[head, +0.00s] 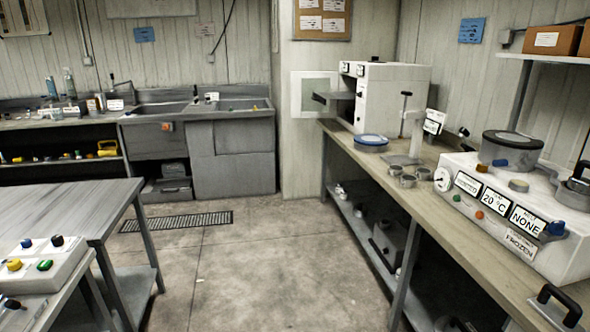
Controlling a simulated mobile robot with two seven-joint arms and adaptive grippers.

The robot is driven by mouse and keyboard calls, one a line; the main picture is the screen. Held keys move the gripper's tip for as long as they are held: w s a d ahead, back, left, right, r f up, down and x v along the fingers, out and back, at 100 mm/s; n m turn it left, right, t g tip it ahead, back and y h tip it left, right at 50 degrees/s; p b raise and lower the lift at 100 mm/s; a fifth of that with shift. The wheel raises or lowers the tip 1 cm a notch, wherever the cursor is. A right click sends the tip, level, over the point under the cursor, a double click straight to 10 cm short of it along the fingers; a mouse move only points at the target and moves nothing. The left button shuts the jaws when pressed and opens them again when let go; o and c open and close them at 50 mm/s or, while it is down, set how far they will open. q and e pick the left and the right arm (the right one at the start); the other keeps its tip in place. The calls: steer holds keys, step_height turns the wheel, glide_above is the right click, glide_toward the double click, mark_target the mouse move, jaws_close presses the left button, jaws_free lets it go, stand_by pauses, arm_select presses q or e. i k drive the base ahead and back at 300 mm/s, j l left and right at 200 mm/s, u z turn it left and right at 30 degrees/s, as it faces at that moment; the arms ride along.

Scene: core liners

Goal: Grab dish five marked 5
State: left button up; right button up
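Several small round metal dishes stand close together on the right-hand bench, among them a front one (408,181), a left one (395,171) and a right one (424,174). No number 5 can be read on any of them at this size. A wider white dish with a blue top (370,141) sits further back on the same bench, in front of the white machine. Neither of my grippers is in view.
The long bench (345,136) carries a white machine (390,98) with its door open and a labelled white unit (515,212) at the right. A grey table (60,205) and a button box (40,265) stand at left. The middle floor (250,270) is clear.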

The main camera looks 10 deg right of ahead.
mark_target(396, 171)
steer(key=i+u, duration=0.15)
steer(key=i, duration=0.6)
steer(key=i+l+u, duration=0.1)
steer(key=i, duration=0.65)
steer(key=i+j+z, duration=0.1)
steer(key=i, duration=0.35)
steer(key=i+j+z, duration=0.15)
steer(key=i, duration=0.3)
steer(key=i+j+z, duration=0.1)
steer(key=i, duration=0.3)
steer(key=i+j+z, duration=0.1)
steer(key=z, duration=0.35)
steer(key=j+z, duration=0.25)
steer(key=z, duration=0.2)
steer(key=i+j+z, duration=0.1)
steer(key=j+z, duration=0.15)
steer(key=z, duration=0.2)
steer(key=k+j+z, duration=0.1)
steer(key=z, duration=0.35)
steer(key=k+j+z, duration=0.15)
steer(key=z, duration=0.3)
steer(key=j, duration=0.1)
